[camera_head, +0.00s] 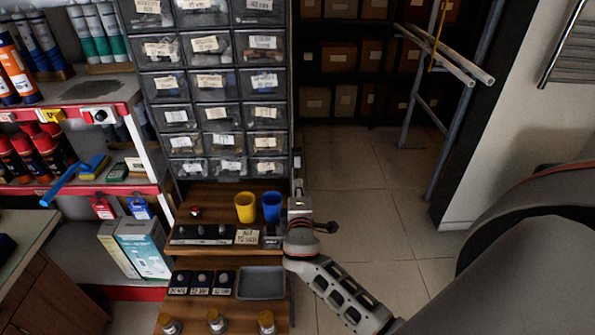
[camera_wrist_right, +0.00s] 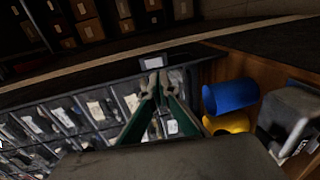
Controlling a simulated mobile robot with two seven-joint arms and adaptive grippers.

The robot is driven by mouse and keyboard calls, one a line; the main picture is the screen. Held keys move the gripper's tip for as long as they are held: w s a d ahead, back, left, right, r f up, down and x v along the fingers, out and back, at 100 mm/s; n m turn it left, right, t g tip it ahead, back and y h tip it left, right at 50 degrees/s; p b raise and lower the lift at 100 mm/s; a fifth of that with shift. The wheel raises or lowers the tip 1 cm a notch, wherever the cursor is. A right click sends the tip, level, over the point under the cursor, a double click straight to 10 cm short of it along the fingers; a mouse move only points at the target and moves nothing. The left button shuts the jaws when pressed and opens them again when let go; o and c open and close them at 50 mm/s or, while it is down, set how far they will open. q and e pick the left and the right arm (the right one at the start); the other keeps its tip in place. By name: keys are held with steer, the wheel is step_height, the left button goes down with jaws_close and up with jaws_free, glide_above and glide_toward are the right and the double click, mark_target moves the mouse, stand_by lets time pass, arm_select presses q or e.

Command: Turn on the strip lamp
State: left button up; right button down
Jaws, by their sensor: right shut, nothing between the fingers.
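I cannot pick out the strip lamp for certain in either view. A white box with a dark round knob (camera_head: 99,115) sits on the red-edged shelf front at the left in the head view; I cannot tell what it controls. My right gripper (camera_head: 297,162) is beside the right edge of the drawer cabinet (camera_head: 291,95), far from that box. In the wrist view its two green fingers (camera_wrist_right: 153,78) meet at the tips, shut and empty. A small dark box with a pale face (camera_wrist_right: 168,62) shows just beyond the tips. My left gripper is out of view.
A yellow cup (camera_head: 245,207) and a blue cup (camera_head: 271,206) stand on the wooden step shelf (camera_head: 222,189), left of my right wrist. A small red knob (camera_head: 195,211) is there too. A metal frame with white pipes (camera_head: 450,60) stands right. The floor (camera_head: 360,190) between is clear.

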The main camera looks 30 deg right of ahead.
mark_target(297, 166)
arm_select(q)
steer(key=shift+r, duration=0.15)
arm_select(e)
steer(key=x, duration=0.8)
steer(key=shift+w+d, duration=0.1)
steer(key=shift+w, duration=0.1)
